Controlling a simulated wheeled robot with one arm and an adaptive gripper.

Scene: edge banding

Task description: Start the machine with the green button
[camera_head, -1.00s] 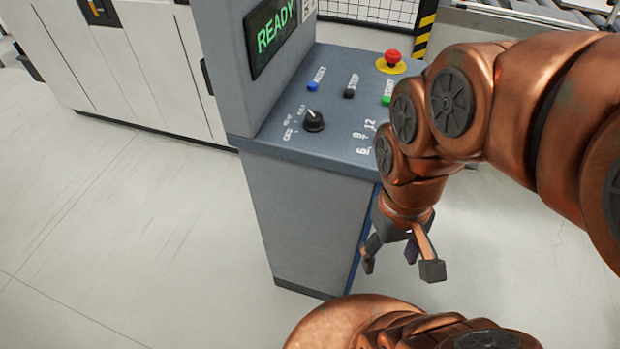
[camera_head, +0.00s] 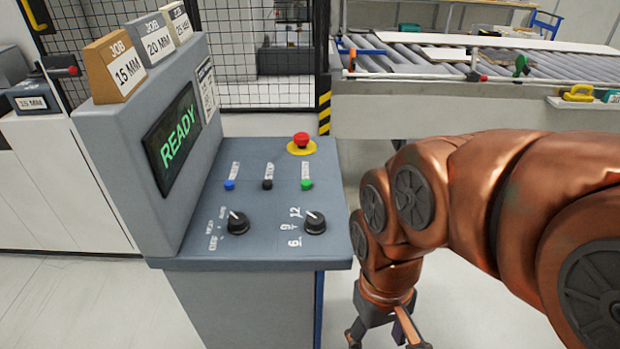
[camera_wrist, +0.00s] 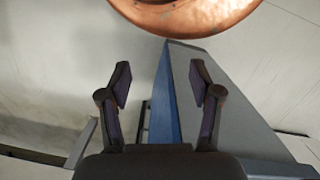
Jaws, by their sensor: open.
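The green START button (camera_head: 307,184) is on the sloped top of the grey control console (camera_head: 190,262). A black STOP button (camera_head: 268,184) and a blue button (camera_head: 230,185) sit to its left. A red emergency stop (camera_head: 301,140) on a yellow disc is behind it. The screen (camera_head: 171,138) reads READY. My gripper (camera_head: 385,338) hangs low to the right of the console, below its top, touching nothing visible. In the wrist view my gripper (camera_wrist: 160,95) has its fingers apart and empty, with the console's side beyond.
Two black rotary knobs, the left one (camera_head: 237,222) and the right one (camera_head: 315,222), are in front of the buttons. Job blocks (camera_head: 115,66) stand on the console. A roller conveyor (camera_head: 430,62) is behind, and a mesh fence (camera_head: 240,60) is at the back.

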